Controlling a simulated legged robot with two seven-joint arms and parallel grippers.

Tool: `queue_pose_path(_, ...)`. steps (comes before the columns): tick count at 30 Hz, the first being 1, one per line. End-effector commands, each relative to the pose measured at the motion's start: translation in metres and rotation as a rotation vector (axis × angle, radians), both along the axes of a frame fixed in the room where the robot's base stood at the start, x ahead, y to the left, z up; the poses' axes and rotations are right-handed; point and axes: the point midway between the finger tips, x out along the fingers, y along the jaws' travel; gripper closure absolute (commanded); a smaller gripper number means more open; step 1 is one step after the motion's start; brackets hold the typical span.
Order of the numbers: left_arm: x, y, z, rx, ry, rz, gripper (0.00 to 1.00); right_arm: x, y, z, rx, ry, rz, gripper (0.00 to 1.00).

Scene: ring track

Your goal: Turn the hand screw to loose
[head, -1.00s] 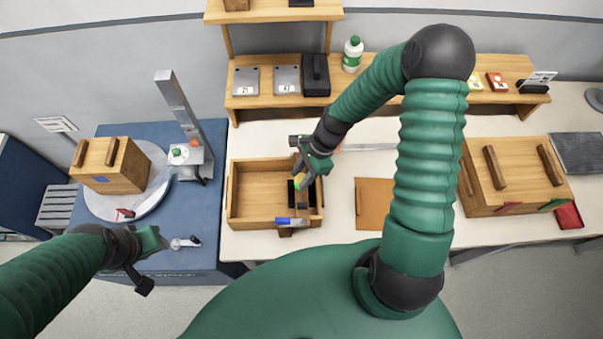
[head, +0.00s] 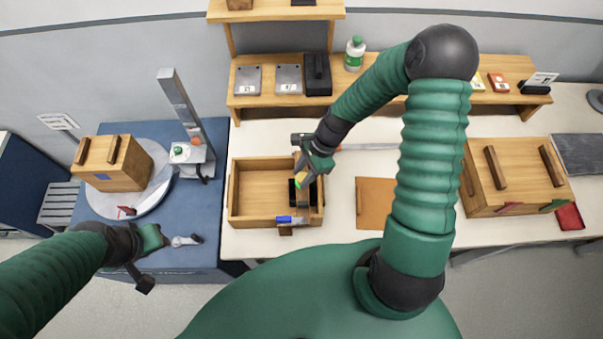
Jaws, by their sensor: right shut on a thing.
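My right gripper (head: 304,186) reaches down into the right end of the open wooden box (head: 234,205). It is shut on a small part that its fingers mostly hide, and a yellow-green bit shows there. I take this part to be the hand screw (head: 299,183), but it is too small to be sure. A blue-and-white piece (head: 290,219) sits just below it at the box's front edge. My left gripper (head: 164,240) is at the lower left over the blue table's front. A small light-grey part with a dark end (head: 186,240) shows beside it. Its jaws are unclear.
A round turntable (head: 150,200) bears a wooden crate (head: 112,165) on the blue table. A grey post (head: 180,105) stands behind. A second wooden box (head: 510,185) is at right. A brown mat (head: 374,200) lies between. A shelf (head: 290,100) runs behind.

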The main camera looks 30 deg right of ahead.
Motion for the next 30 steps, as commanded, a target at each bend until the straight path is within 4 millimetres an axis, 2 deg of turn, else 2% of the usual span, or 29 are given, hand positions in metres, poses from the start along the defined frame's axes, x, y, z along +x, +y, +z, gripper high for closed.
queue_pose_path(1, 0.0000, 0.0000, 0.0004, 0.000, 0.000, 0.000, 0.64, 0.0036, -0.0047, 0.0011, -0.009, -0.010, -0.006, 1.00)
queue_pose_path(18, 0.0000, 0.0000, 0.0004, 0.000, 0.000, 0.000, 0.64, 0.0042, -0.0059, 0.0010, -0.010, -0.011, -0.008, 1.00)
queue_pose_path(19, 0.0000, 0.0000, 0.0004, 0.000, 0.000, 0.000, 0.64, 0.0041, -0.0059, 0.0009, -0.010, -0.011, -0.008, 0.62)
queue_pose_path(21, 0.0000, 0.0000, 0.0004, 0.000, 0.000, 0.000, 0.64, 0.0036, -0.0053, 0.0008, -0.008, -0.009, -0.007, 0.53)
queue_pose_path(23, 0.0000, 0.0000, 0.0004, 0.000, 0.000, 0.000, 0.64, 0.0031, -0.0043, 0.0007, -0.007, -0.008, -0.006, 0.45)
queue_pose_path(30, 0.0000, 0.0000, 0.0001, 0.000, 0.000, 0.000, 0.64, 0.0018, -0.0016, 0.0005, -0.004, -0.004, -0.003, 0.45)
